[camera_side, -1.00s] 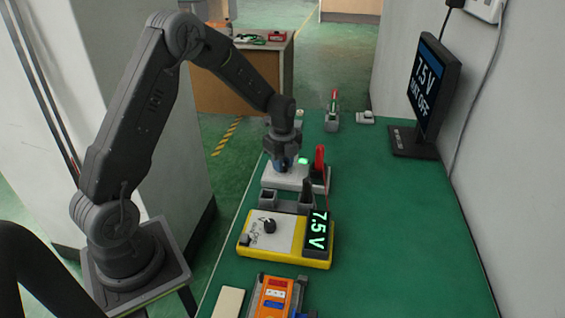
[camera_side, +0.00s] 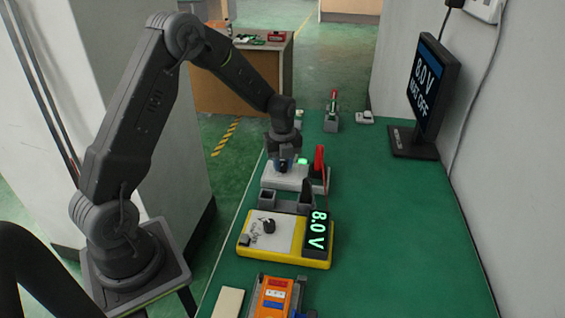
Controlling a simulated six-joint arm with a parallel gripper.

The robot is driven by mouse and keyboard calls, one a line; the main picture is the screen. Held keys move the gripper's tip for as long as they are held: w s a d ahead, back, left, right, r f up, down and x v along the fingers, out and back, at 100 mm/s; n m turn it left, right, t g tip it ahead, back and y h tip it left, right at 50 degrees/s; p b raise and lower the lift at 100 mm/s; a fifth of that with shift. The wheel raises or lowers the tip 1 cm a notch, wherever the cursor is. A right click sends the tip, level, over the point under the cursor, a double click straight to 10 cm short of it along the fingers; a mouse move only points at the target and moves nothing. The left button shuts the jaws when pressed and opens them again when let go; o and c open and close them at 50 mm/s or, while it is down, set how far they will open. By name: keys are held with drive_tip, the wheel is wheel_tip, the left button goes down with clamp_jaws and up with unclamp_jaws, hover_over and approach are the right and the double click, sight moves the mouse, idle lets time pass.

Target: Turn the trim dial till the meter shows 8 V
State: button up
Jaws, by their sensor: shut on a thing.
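My gripper (camera_side: 283,163) points down over the white fixture box (camera_side: 284,179) in the middle of the green bench. The monitor (camera_side: 428,88) at the right also shows 8.0 V, with a smaller line below ending in OFF.
A red lever (camera_side: 319,159) stands upright beside the white box. Grey holders (camera_side: 268,199) sit between the box and the meter. An orange device (camera_side: 272,297) lies at the near edge. The right side of the green bench (camera_side: 400,230) is clear.

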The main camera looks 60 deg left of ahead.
sight(283, 163)
drive_tip(key=o, duration=0.9)
wheel_tip(283, 163, up, 14)
drive_tip(key=shift+f, duration=0.1)
idle(0.3)
drive_tip(key=s+d+r+n+t, duration=0.2)
drive_tip(key=s+d+n, duration=0.3)
drive_tip(key=s+n, duration=0.2)
drive_tip(key=s+d+r+n+t, duration=0.1)
drive_tip(key=s+d+r+n, duration=0.2)
drive_tip(key=s+d+n, duration=0.2)
drive_tip(key=s+d+r+n+t, duration=0.2)
drive_tip(key=s+d+n, duration=0.3)
drive_tip(key=s+n, duration=0.4)
drive_tip(key=shift+s+d+r+n+t, duration=0.2)
drive_tip(key=shift+s+r, duration=0.1)
drive_tip(key=shift+s, duration=0.35)
drive_tip(key=shift+s+d+r+n+t, duration=0.1)
drive_tip(key=shift+s+d+r+n, duration=0.15)
drive_tip(key=shift+s, duration=0.4)
